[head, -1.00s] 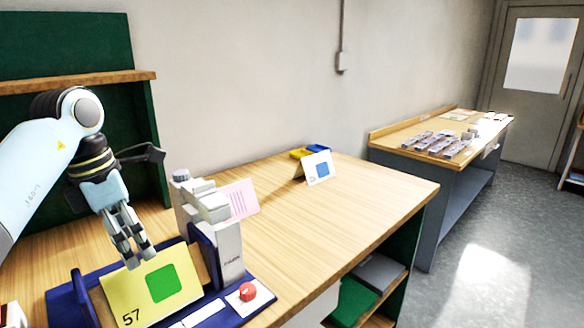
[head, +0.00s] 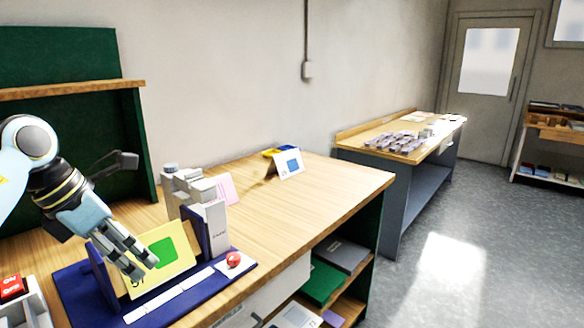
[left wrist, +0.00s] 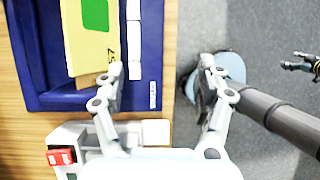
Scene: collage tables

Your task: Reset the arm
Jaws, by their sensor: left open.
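My left gripper (head: 141,268) hangs in front of the yellow card in the head view, covering part of it. In the left wrist view its fingers (left wrist: 161,72) are spread with nothing between them, over the table's front edge. The yellow card (head: 178,262) with a green square leans in a blue stand (head: 205,284); the card (left wrist: 78,48) also shows in the left wrist view. A dark claw-like end, apparently my right gripper (left wrist: 302,65), shows small at the right edge of the left wrist view; its opening is unclear.
A grey device (head: 213,226) and a red button (head: 233,259) are on the blue stand. A white card (head: 287,165) stands further back. The wooden table's right part (head: 318,200) is clear.

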